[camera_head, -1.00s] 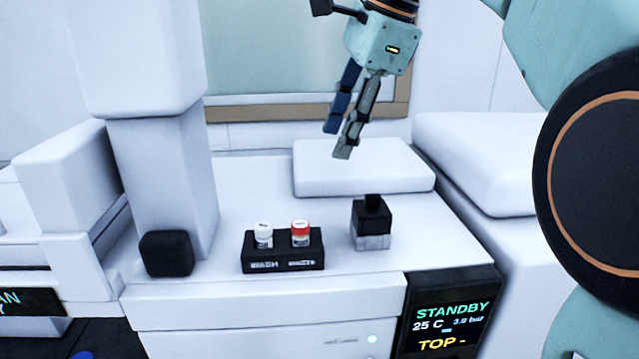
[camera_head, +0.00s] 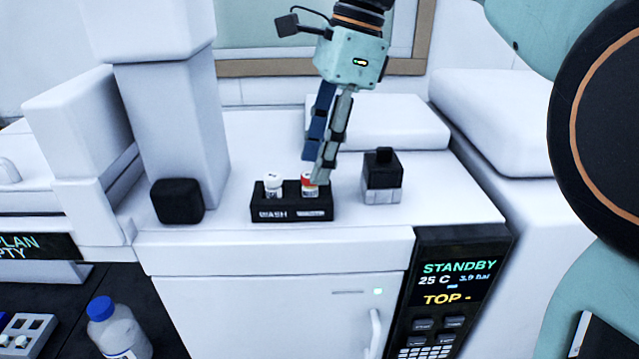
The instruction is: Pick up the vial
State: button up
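Two small vials stand upright in a black rack (camera_head: 268,202) on top of the white instrument. The left vial (camera_head: 272,186) has a white cap, above the label "WASH". The right vial (camera_head: 309,187) has a red cap and is partly hidden by a fingertip. My gripper (camera_head: 314,170) comes down from above, its fingers tilted, with the tips at the red-capped vial in the picture. The two fingers look apart, one behind the other, so it appears open. I cannot tell whether it touches the vial.
A black-and-clear block (camera_head: 382,180) stands right of the rack. A black rounded block (camera_head: 178,201) and a white column (camera_head: 170,120) stand to the left. A low white slab (camera_head: 390,125) lies behind. A blue-capped bottle (camera_head: 118,330) is at lower left.

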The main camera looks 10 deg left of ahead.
aim_at(310, 193)
jog(key=shift+x, duration=1.4)
jog(key=shift+c, duration=0.4)
grip_shut()
jog(key=shift+r, duration=0.1)
